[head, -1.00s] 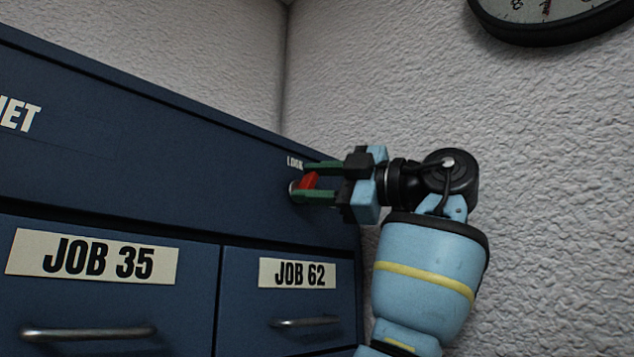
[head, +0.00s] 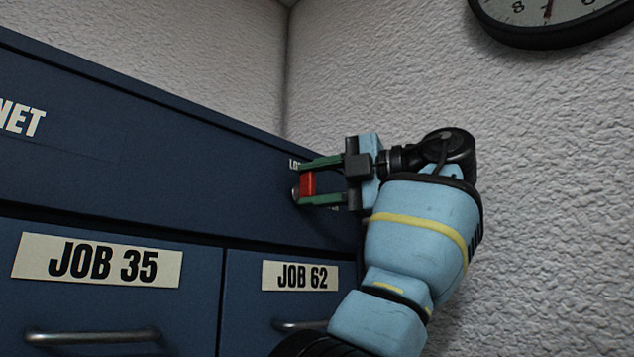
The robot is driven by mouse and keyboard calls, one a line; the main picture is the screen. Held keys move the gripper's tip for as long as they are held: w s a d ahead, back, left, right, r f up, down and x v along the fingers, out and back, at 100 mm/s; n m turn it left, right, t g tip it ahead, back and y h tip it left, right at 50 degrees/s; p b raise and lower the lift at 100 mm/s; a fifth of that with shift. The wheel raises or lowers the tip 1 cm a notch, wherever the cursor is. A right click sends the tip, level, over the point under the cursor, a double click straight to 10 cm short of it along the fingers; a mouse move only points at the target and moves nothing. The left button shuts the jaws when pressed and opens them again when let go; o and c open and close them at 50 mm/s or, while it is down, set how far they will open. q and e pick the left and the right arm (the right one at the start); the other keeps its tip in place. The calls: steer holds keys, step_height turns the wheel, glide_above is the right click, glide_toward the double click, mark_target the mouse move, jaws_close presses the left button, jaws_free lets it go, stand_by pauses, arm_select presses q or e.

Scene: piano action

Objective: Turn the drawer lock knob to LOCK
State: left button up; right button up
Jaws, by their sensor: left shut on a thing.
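The red lock knob (head: 308,184) sits on a round base on the front of the blue cabinet (head: 150,150), near its upper right edge. My left gripper (head: 303,184) reaches in from the right. Its two green fingers are shut on the red knob, one above and one below it. The red grip looks upright between them. A white label (head: 294,164) above the knob is partly covered by the upper finger, with only its first letters showing. Another small label (head: 333,209) lies below the lower finger and is too small to read. My right gripper is not in view.
Below the knob are drawers labelled JOB 35 (head: 100,262) and JOB 62 (head: 300,276), with metal handles. A textured wall (head: 560,180) is close on the right, with a clock (head: 545,25) high on it.

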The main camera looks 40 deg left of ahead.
arm_select(q)
steer(key=shift+r, duration=0.1)
steer(key=o, duration=0.9)
steer(key=shift+o, duration=0.4)
steer(key=shift+a, duration=0.2)
steer(key=shift+d, duration=0.1)
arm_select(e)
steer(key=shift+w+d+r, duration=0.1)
